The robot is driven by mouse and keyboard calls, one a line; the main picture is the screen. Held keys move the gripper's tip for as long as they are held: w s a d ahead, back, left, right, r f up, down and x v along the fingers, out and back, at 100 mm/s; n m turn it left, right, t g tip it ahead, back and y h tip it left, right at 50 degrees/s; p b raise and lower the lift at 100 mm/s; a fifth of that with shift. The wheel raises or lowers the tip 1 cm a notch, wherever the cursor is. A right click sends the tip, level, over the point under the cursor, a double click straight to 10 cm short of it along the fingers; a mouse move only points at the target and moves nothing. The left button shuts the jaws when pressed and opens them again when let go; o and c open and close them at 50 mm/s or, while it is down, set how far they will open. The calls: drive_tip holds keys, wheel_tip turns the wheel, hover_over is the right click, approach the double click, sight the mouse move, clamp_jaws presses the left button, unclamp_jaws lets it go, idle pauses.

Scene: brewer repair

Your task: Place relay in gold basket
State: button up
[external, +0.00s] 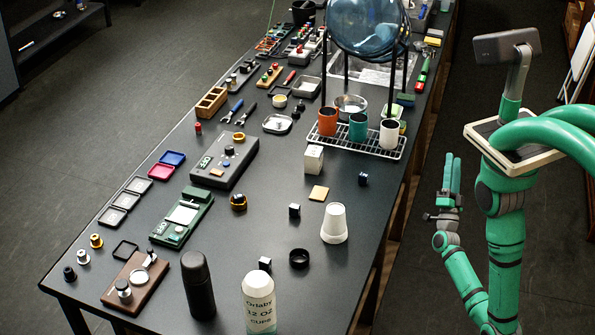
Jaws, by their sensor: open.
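Several small dark cubes with pale faces lie on the black table: one near the middle (294,211), one to the right (362,179), and one nearer the front (264,264). I cannot tell which, if any, is the relay. A small round gold-coloured cup (238,203), dark on top, stands left of the middle cube and may be the gold basket. A small gold knob-like piece (96,240) stands at the far left. My gripper (452,160) is open, points upward and is off the table's right side, apart from all objects.
A white cup (334,223), black ring (299,258), dark bottle (198,285) and cup sleeve (259,300) stand near the front. A wire rack (378,149) with coloured cups stands behind, below a blue glass vessel (367,25). Clear table lies around the middle cube.

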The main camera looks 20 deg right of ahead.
drive_tip(key=s+a+f+n+g+y, duration=0.6)
drive_tip(key=s+a+f+n+y, duration=0.9)
drive_tip(key=s+n, duration=0.3)
drive_tip(key=shift+s+f+n, duration=0.15)
drive_tip(key=shift+f+n, duration=0.05)
drive_tip(key=shift+n, duration=0.2)
